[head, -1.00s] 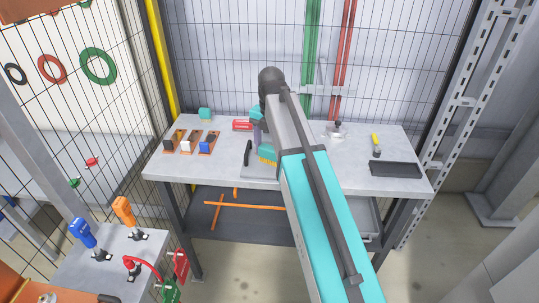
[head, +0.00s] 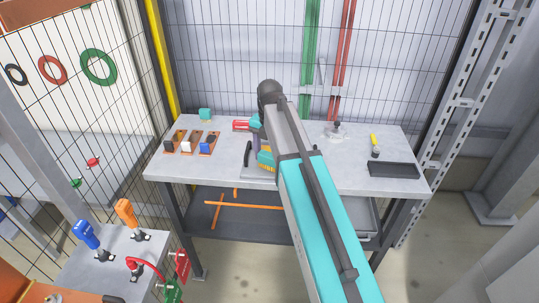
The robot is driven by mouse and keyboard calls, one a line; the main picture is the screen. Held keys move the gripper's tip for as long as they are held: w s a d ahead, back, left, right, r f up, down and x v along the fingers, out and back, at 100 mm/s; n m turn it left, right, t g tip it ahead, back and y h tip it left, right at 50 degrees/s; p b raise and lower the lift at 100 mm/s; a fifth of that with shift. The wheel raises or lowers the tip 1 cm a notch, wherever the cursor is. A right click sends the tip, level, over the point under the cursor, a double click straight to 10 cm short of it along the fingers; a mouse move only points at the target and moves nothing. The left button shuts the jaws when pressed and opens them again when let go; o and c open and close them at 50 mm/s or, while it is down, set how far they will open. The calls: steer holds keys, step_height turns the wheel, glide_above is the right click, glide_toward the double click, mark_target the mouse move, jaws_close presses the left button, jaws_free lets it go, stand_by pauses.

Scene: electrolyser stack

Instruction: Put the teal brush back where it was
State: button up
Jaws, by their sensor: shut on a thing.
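The teal brush (head: 265,158) with yellow bristles pointing down is near the front middle of the workbench, in the head view. My gripper (head: 264,147) is above it and shut on it, mostly hidden by my own arm. The bristles are over or on a grey plate (head: 250,173) on the bench; I cannot tell whether they touch it. My arm hides the brush's right side and most of the plate.
A black handle-like piece (head: 248,153) stands just left of the brush. Brown holders (head: 189,147) with small blocks, a teal block (head: 205,114) and a red item (head: 241,125) are to the left. A black tray (head: 394,170) and yellow-handled tool (head: 375,145) are right.

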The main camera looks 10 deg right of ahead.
mark_target(270, 154)
steer(key=shift+f, duration=0.25)
steer(key=o, duration=1)
steer(key=shift+o, duration=0.2)
step_height(270, 154, up, 12)
steer(key=b, duration=0.2)
steer(key=shift+r+b, duration=0.15)
steer(key=shift+b, duration=0.15)
stand_by(0.7)
